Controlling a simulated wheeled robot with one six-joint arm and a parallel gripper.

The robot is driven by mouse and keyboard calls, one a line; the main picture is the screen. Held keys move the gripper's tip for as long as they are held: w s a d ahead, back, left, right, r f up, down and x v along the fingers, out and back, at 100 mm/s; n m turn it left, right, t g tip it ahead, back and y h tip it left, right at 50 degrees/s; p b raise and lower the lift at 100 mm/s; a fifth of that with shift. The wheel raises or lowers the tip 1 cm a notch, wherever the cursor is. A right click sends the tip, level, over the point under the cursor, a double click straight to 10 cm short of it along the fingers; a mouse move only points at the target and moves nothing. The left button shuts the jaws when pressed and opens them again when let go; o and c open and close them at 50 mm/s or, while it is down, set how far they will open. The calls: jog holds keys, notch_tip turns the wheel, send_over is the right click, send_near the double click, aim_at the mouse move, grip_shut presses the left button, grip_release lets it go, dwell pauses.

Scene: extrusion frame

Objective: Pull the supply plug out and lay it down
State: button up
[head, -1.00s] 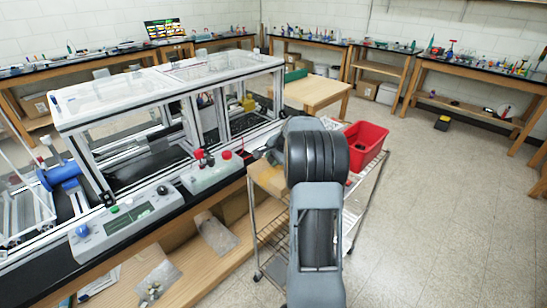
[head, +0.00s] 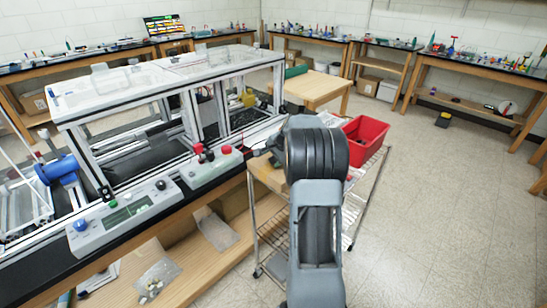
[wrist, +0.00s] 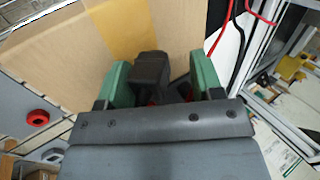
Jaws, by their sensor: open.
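In the wrist view my gripper (wrist: 160,78) is open, with one green finger on each side. A dark, blocky piece that looks like the supply plug (wrist: 150,68) shows between the fingers, nearer the left one. A gap shows on its right, where another dark part sits lower down. I cannot tell whether the left finger touches it. In the head view my own arm hides most of the gripper, and the plug cannot be made out there.
A red and a black cable (wrist: 240,45) run just right of the right finger. A cardboard-coloured surface (wrist: 60,60) lies beyond the fingers. In the head view the framed enclosure (head: 190,110) and control box (head: 125,215) stand left; a red bin (head: 364,140) sits on the wire cart (head: 350,215).

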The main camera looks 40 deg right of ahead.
jog(key=v, duration=1.4)
jog(key=shift+b, duration=0.4)
jog(key=shift+w+f, duration=0.1)
jog(key=s+a+f+n+g, duration=0.2)
jog(key=s+f+n, duration=0.1)
jog(key=s+f, duration=0.15)
jog(key=s+a+n, duration=0.4)
jog(key=a, duration=0.4)
jog(key=s+a+f+n, duration=0.1)
jog(key=s+a+n, duration=0.3)
jog(key=a, duration=0.5)
jog(key=s+a+f+n+h, duration=0.1)
jog(key=s+a+n, duration=0.4)
jog(key=a, duration=0.4)
jog(key=shift+s, duration=0.5)
